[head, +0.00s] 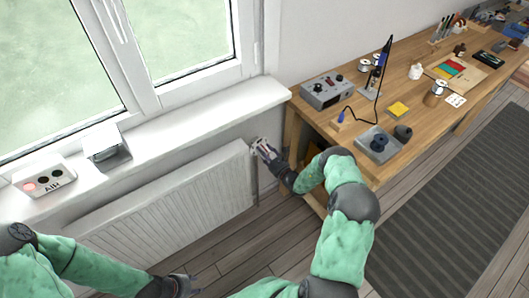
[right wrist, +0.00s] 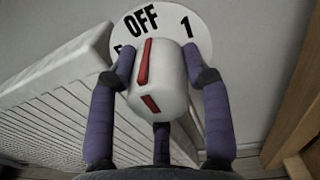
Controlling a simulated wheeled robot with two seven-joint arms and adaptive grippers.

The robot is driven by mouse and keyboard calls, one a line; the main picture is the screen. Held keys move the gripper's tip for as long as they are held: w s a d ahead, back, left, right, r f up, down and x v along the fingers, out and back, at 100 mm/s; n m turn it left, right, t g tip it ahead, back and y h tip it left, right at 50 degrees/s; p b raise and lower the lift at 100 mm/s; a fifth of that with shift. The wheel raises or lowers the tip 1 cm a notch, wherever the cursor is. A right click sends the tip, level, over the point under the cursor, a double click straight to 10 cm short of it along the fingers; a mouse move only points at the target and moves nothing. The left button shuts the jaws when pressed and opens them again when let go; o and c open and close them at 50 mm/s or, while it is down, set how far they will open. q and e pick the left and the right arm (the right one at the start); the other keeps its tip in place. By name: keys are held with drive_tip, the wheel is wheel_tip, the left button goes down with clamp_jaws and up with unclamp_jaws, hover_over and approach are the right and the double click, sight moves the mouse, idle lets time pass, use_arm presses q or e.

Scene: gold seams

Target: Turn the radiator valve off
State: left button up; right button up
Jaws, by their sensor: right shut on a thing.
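The radiator valve's white knob (right wrist: 168,80) has a red stripe and sits in front of a round white dial (right wrist: 168,22). The dial shows "OFF" and "1"; another mark at the left is mostly hidden. The stripe's upper end lies just below "OFF", on its right side. My right gripper (right wrist: 160,68) is shut on the knob, one finger on each side. In the head view my right gripper (head: 262,148) is at the radiator's right end. My left gripper (head: 186,288) is low at the bottom edge, away from the valve; its fingers are unclear.
The white radiator (head: 165,200) stands under the windowsill (head: 200,118). A sign block (head: 44,180) and a grey box (head: 106,148) are on the sill. A wooden workbench (head: 345,103) with tools stands right of my right gripper. A striped mat (head: 450,200) lies on the floor.

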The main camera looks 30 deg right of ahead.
drive_tip(key=shift+w+d+r+n, duration=0.25)
drive_tip(key=shift+d+r+n, duration=0.05)
drive_tip(key=shift+r+n, duration=0.3)
drive_tip(key=o, duration=1.1)
drive_tip(key=shift+o, duration=0.2)
drive_tip(key=shift+s+a+f, duration=0.15)
drive_tip(key=shift+a+f, duration=0.05)
drive_tip(key=shift+f, duration=0.1)
drive_tip(key=shift+s, duration=0.1)
drive_tip(key=shift+s+f, duration=0.1)
drive_tip(key=shift+s, duration=0.1)
drive_tip(key=s+d, duration=0.1)
drive_tip(key=s, duration=1)
drive_tip(key=shift+s+d, duration=0.15)
drive_tip(key=shift+d, duration=0.05)
